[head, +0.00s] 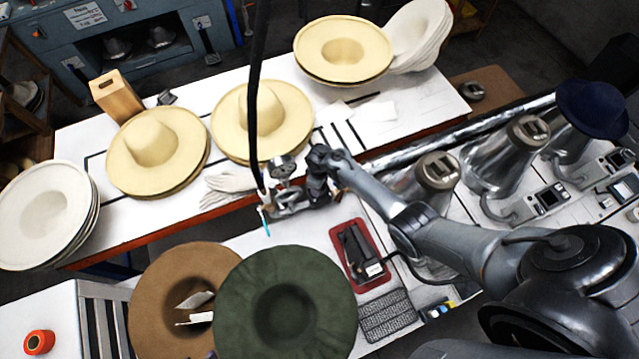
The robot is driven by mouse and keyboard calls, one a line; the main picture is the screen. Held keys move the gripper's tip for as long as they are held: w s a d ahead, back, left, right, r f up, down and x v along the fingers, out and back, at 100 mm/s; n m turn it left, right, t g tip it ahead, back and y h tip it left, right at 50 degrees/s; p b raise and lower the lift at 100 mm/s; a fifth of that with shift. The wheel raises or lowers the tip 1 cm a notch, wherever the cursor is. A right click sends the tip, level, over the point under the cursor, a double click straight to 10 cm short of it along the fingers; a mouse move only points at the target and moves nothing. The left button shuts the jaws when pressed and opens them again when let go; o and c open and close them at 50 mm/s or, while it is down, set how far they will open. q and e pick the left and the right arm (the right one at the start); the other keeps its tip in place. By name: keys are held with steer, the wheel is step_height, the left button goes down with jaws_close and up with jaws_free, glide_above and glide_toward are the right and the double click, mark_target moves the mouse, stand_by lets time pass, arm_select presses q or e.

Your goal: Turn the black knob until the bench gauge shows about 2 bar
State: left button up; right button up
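My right arm reaches in from the right, and its gripper (279,205) is beside the lower end of a hanging black hose (255,90), over the near edge of the white table. A small round silver fitting (282,166), which looks like a gauge, is just above the gripper; its dial is too small to read. I cannot make out the black knob; the gripper may be hiding it. Whether the gripper's fingers are open or shut on something does not show clearly. A thin light-blue tip (265,222) hangs below the hose end. My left gripper is not in view.
Straw hats (155,145) and white gloves (228,184) lie on the white table (100,222). Brown (160,285) and green hats (325,275) are in front. A red tray (338,236) holds dark tools. Metal hat forms (510,155) stand at the right, near my arm.

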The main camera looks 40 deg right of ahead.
steer(key=shift+n, duration=0.3)
steer(key=o, duration=1)
steer(key=shift+o, duration=0.2)
steer(key=shift+r, duration=0.6)
step_height(320, 180, up, 10)
steer(key=shift+f+p, duration=0.2)
steer(key=shift+p, duration=0.55)
